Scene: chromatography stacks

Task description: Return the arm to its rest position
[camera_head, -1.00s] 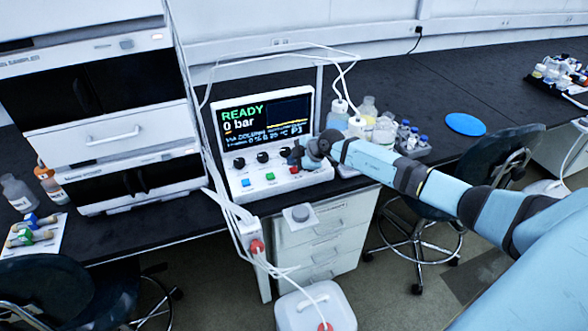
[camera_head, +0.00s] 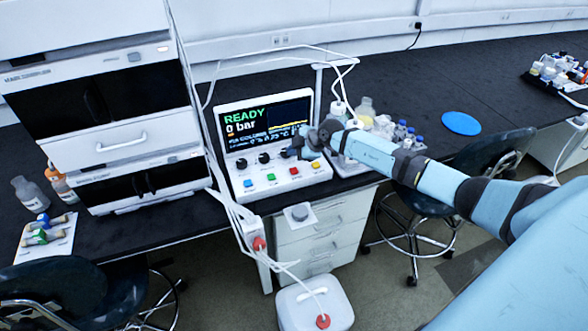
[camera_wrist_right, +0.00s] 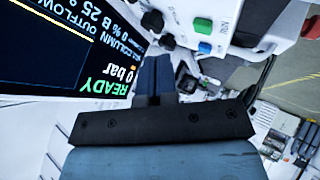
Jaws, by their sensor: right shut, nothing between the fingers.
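My right arm (camera_head: 375,155), light blue with dark joints, reaches in from the right. Its gripper (camera_head: 293,149) is shut and empty, just above the knobs and coloured buttons of the control console (camera_head: 240,193). The console's screen (camera_head: 265,122) reads READY and 0 bar. In the right wrist view my gripper's fingers (camera_wrist_right: 153,72) are together, with the screen (camera_wrist_right: 60,50) to the left and the blue button (camera_wrist_right: 204,47) and green button (camera_wrist_right: 203,25) beyond. I cannot tell whether the fingertips touch the console. My left gripper is not in view.
White stacked instrument modules (camera_head: 120,150) stand left of the console. Bottles and vials (camera_head: 385,125) stand just behind my right arm. A blue disc (camera_head: 461,123) lies on the dark bench. A white canister (camera_head: 315,305) and stools are below. Tubes loop above the console.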

